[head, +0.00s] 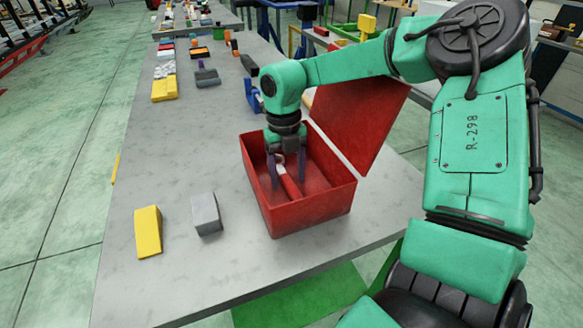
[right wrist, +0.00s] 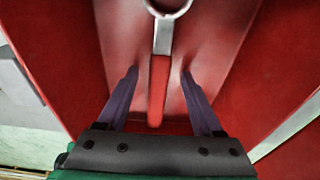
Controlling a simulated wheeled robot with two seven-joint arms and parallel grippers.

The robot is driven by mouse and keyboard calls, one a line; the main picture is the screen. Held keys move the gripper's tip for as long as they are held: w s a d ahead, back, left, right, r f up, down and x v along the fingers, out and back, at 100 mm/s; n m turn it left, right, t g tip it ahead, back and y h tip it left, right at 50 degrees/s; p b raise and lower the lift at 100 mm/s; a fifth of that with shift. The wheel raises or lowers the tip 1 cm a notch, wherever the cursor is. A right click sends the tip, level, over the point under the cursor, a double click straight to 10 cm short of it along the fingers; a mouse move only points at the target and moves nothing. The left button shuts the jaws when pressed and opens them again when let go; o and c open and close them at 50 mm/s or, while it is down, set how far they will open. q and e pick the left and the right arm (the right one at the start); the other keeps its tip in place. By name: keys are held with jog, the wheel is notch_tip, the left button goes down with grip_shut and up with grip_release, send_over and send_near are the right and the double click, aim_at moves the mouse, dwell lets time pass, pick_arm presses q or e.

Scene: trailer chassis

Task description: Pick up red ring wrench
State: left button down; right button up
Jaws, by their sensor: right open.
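The red ring wrench (head: 289,182) lies inside the open red toolbox (head: 311,216). In the right wrist view, the wrench (right wrist: 159,88) has a red handle, a grey shank and a ring end at the top edge of the picture. My right gripper (head: 287,186) reaches down into the toolbox from above. Its two dark fingers are open, one on each side of the wrench's handle in the right wrist view (right wrist: 158,72), with gaps on both sides. I cannot tell how far the fingertips are above the box floor. My left gripper is not in view.
The toolbox lid (head: 357,122) stands open behind the box, close to my right arm. A yellow block (head: 148,232) and a grey block (head: 206,214) sit left of the box on the grey table (head: 165,185). More small parts lie farther back. The table's left front is mostly clear.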

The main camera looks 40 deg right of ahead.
grip_shut()
jog(key=shift+r, duration=0.5)
notch_tip(320, 180, up, 16)
notch_tip(320, 180, up, 11)
jog(key=p, duration=0.3)
send_over(287, 179)
